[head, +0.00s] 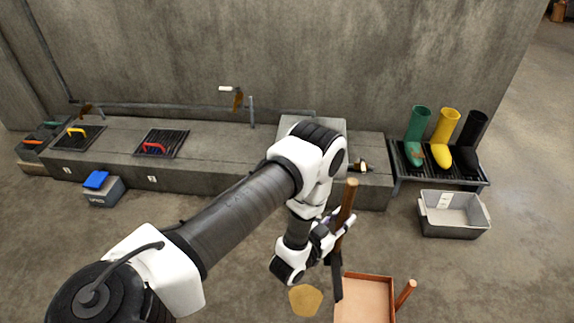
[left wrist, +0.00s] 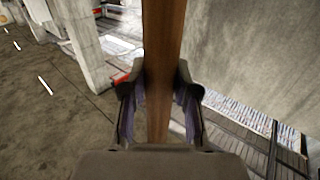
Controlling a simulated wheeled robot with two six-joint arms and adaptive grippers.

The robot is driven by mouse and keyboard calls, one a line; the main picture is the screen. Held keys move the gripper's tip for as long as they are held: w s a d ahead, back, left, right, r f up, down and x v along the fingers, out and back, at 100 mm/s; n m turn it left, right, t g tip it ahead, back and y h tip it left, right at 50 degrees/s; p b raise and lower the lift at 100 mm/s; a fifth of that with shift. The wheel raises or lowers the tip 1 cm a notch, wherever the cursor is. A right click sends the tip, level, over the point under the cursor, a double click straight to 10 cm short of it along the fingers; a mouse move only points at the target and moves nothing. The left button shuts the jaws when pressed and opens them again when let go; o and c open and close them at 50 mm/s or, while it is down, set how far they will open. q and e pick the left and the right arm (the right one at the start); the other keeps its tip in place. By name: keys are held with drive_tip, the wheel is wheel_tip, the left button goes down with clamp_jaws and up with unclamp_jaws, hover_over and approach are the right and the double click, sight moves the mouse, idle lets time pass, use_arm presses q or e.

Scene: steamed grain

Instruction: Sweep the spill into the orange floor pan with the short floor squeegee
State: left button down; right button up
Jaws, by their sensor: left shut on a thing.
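My left gripper (head: 335,229) is shut on the brown wooden handle of the short floor squeegee (head: 347,205). In the left wrist view the handle (left wrist: 162,60) runs upright between the two fingers of the gripper (left wrist: 160,105). In the head view the squeegee's dark lower part hangs beside the left edge of the orange floor pan (head: 364,276); I cannot tell whether it touches the floor. The tan spill (head: 305,299) lies on the floor left of the pan, apart from it. The pan has a stubby handle (head: 405,294) at its right. My right gripper is not in view.
A low concrete ledge (head: 220,170) with grates runs along the wall. A grey bin (head: 454,215) stands at the right, below a rack with green (head: 414,140), yellow (head: 444,140) and black boots. A small grey box (head: 104,190) with a blue top stands at the left.

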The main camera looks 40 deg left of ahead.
use_arm(q)
drive_tip(key=s+a+f+m+h+b, duration=0.1)
drive_tip(key=s+a+f+b, duration=0.25)
drive_tip(key=f+b, duration=0.6)
drive_tip(key=s+a+f+b, duration=0.2)
drive_tip(key=a+f+b, duration=0.3)
drive_tip(key=f, duration=1)
drive_tip(key=s+a+f+m+h+b, duration=0.1)
drive_tip(key=s+a+f+b, duration=0.3)
drive_tip(key=f+b, duration=0.6)
drive_tip(key=w+d+f+b, duration=0.1)
drive_tip(key=w+d+b, duration=0.1)
drive_tip(key=w+d, duration=0.65)
drive_tip(key=w+d+f+b, duration=0.1)
drive_tip(key=w+d+b, duration=0.3)
drive_tip(key=d, duration=0.7)
drive_tip(key=w+d+r+p, duration=0.5)
drive_tip(key=r+p, duration=0.1)
drive_tip(key=r, duration=0.1)
drive_tip(key=shift+d+g, duration=0.3)
drive_tip(key=shift+d, duration=0.05)
drive_tip(key=shift+w, duration=0.1)
